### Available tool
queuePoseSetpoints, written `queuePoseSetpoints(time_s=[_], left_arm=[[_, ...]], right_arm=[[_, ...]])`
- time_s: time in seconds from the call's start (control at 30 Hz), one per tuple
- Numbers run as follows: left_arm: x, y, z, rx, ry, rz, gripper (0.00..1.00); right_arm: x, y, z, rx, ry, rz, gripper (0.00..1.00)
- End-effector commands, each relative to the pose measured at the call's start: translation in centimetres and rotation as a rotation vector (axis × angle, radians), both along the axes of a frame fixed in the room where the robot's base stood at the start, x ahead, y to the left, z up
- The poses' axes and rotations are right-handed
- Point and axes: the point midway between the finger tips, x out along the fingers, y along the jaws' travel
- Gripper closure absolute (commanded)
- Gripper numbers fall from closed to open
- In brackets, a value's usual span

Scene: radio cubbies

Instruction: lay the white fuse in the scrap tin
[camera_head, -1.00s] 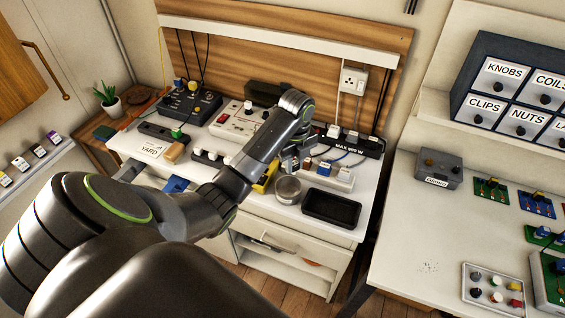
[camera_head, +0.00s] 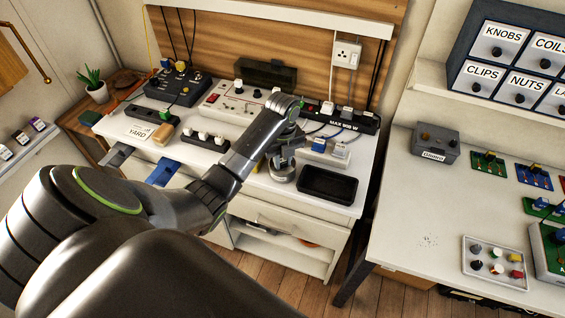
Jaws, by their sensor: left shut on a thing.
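The round metal tin (camera_head: 284,178) stands near the front edge of the white bench, left of a black tray. I take it to be the scrap tin; no label on it can be read. My left gripper (camera_head: 284,164) points down right over the tin and hides much of its opening. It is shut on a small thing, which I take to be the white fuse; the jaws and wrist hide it. I cannot tell how far the fingertips are from the tin's floor. My right gripper is not in view.
The black tray (camera_head: 327,184) is close right of the tin. Behind are a white socket block (camera_head: 325,153) and a black power strip (camera_head: 343,118) with cables. A red-and-white panel (camera_head: 232,105) stands further left. A second table (camera_head: 410,215) is at the right.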

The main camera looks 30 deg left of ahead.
Motion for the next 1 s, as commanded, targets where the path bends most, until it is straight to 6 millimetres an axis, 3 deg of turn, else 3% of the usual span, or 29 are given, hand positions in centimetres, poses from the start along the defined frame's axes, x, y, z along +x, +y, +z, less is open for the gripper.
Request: queuePoseSetpoints(time_s=[0.1,0.47,0.5,0.53,0.83,1.0], left_arm=[[-0.1,-0.1,-1.0,-0.002,0.001,0.000,1.00],[0.0,0.0,-1.4,0.000,0.000,0.000,1.00],[0.0,0.0,-1.4,0.000,0.000,0.000,0.75],[0.0,0.0,-1.4,0.000,0.000,0.000,0.71],[0.0,0.0,-1.2,0.000,-0.001,0.000,0.70],[0.1,0.0,0.3,0.001,-0.006,-0.001,0.70]], right_arm=[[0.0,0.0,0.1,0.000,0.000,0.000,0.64],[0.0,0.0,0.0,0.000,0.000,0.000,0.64],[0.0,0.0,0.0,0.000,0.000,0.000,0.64],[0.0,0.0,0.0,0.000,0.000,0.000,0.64],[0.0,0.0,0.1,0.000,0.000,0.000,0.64],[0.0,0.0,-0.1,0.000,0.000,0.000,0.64]])
